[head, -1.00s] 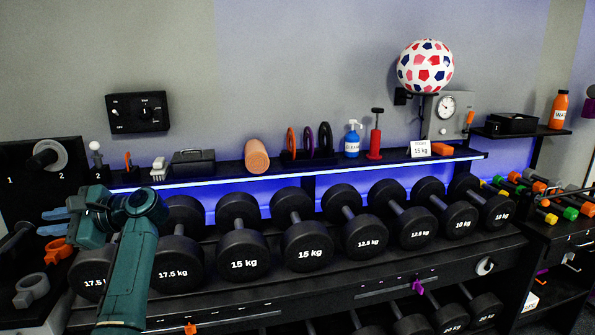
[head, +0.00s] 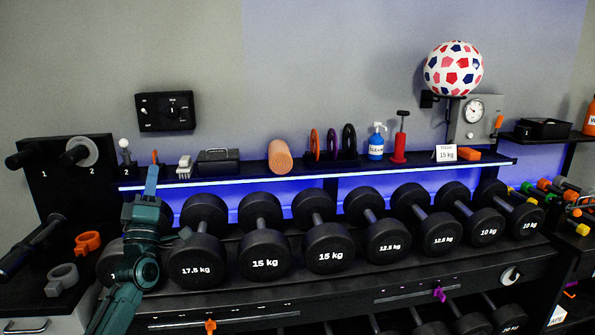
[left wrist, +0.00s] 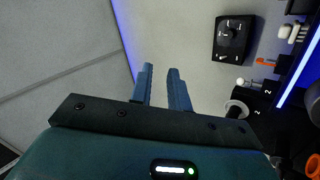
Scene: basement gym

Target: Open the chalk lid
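A dark lidded box (head: 217,161), which may be the chalk box, stands on the lit wall shelf beside a white brush (head: 184,167). Its lid looks shut. In the left wrist view, part of a dark box shows at the top right corner (left wrist: 300,6), above the brush (left wrist: 293,32). My left gripper (head: 152,170) points up near the left end of the shelf, to the left of the box and apart from it. In the left wrist view its two blue fingers (left wrist: 160,70) stand apart with nothing between them. My right gripper is out of view.
A black control panel (head: 165,111) hangs on the wall above the shelf. Left of the box are an orange clip (head: 154,157) and a white-knobbed item (head: 125,150). Dumbbells (head: 263,250) fill the rack below.

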